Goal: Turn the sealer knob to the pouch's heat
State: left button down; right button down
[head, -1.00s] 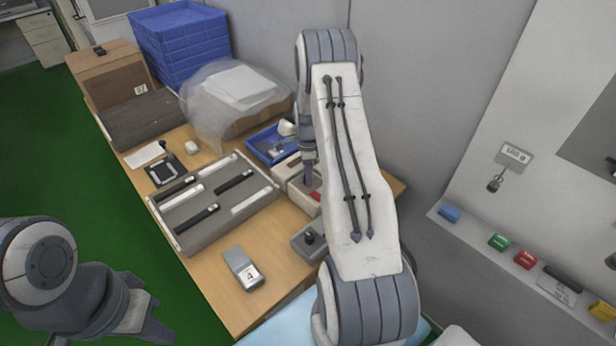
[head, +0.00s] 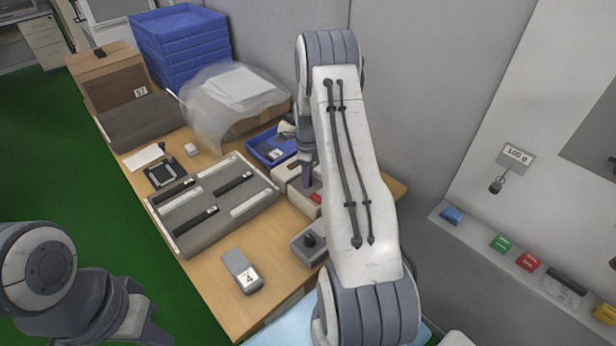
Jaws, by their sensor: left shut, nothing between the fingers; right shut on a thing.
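The cream sealer (head: 281,177) with a red part stands at the table's back right, partly hidden by my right arm. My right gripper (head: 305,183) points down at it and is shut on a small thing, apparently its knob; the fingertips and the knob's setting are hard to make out. A grey pouch-like item (head: 236,263) with a white label reading 4 lies on the table's front part. A grey box with a black knob (head: 310,240) stands to its right. My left gripper (head: 140,318) is shut and empty at lower left, off the table.
A grey tray (head: 165,229) with black and white strips fills the table's middle. A blue bin (head: 258,155), a clear bag (head: 205,125) and stacked blue crates (head: 182,45) are behind. Coloured blocks sit on a right-hand ledge (head: 480,248). Bare wood shows at the front.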

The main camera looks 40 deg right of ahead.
jog(key=shift+w, duration=0.1)
jog(key=c, duration=0.5)
grip_release()
jog(key=shift+r, duration=0.15)
notch_tip(320, 180, up, 10)
jog(key=shift+r+b, duration=0.15)
jog(key=shift+b, duration=0.85)
